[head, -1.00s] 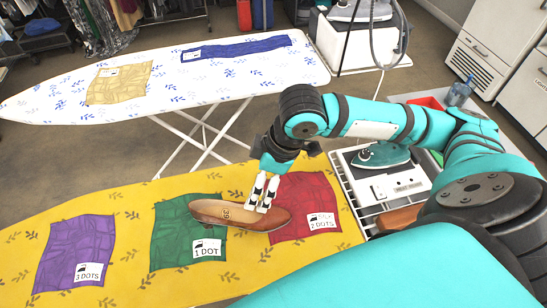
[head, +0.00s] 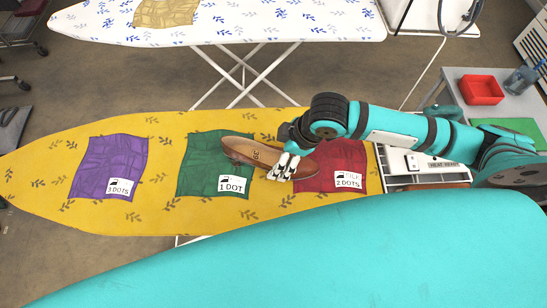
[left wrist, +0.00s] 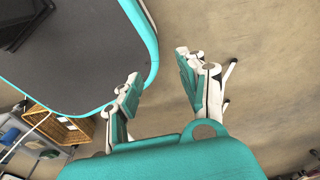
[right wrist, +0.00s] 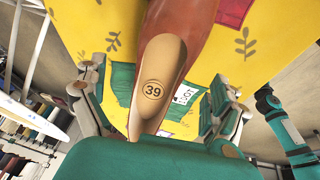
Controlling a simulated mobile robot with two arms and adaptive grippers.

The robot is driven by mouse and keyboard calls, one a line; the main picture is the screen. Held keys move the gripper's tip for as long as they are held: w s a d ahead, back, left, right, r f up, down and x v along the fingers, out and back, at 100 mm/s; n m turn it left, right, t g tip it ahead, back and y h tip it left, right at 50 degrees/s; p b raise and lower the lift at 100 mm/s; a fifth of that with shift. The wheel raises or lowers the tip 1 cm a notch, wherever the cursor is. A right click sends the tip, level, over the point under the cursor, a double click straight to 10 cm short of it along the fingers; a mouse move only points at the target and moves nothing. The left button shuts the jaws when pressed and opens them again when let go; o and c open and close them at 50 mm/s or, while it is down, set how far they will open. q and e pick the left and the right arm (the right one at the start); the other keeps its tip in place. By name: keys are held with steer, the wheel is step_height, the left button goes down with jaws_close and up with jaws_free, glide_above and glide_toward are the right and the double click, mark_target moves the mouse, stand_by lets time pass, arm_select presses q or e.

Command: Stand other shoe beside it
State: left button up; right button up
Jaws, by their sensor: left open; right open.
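A brown shoe (head: 240,149) marked 39 inside lies across the green cloth (head: 190,179) and the red cloth (head: 370,158) on the yellow ironing board (head: 60,205). My right gripper (head: 284,168) is at the shoe's middle, with its fingers open. In the right wrist view the shoe (right wrist: 165,60) runs up between the open fingers (right wrist: 165,100); contact cannot be told. I can make out only this one shoe. My left gripper (left wrist: 160,85) is open and empty above bare floor, and does not show in the head view.
A purple cloth (head: 108,165) lies on the left of the yellow board. A second, white-patterned board (head: 300,20) with a tan cloth (head: 165,12) stands behind. At the right are a side table with a red tray (head: 482,89) and a bottle (head: 521,78).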

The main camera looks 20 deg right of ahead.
mark_target(271, 159)
steer(key=x, duration=0.3)
steer(key=shift+s+f+p, duration=0.1)
steer(key=shift+f+p, duration=0.2)
steer(key=shift+f, duration=0.1)
steer(key=shift+a+f, duration=0.1)
steer(key=shift+f, duration=0.2)
steer(key=shift+a+f, duration=0.1)
steer(key=shift+f, duration=0.05)
steer(key=c, duration=1.6)
arm_select(q)
steer(key=shift+s+a+r, duration=0.2)
steer(key=shift+s+r, duration=0.15)
steer(key=shift+s, duration=0.1)
arm_select(e)
steer(key=shift+r, duration=0.65)
step_height(271, 159, up, 2)
steer(key=shift+r+b, duration=0.1)
steer(key=shift+b, duration=0.2)
arm_select(q)
step_height(271, 159, down, 2)
steer(key=shift+f+b, duration=0.25)
steer(key=shift+b, duration=0.7)
arm_select(e)
steer(key=s+a, duration=0.2)
steer(key=s, duration=0.3)
steer(key=s+a+r, duration=0.1)
steer(key=s, duration=0.3)
steer(key=s+a, duration=0.2)
steer(key=s, duration=0.3)
steer(key=shift+s+a+r, duration=0.35)
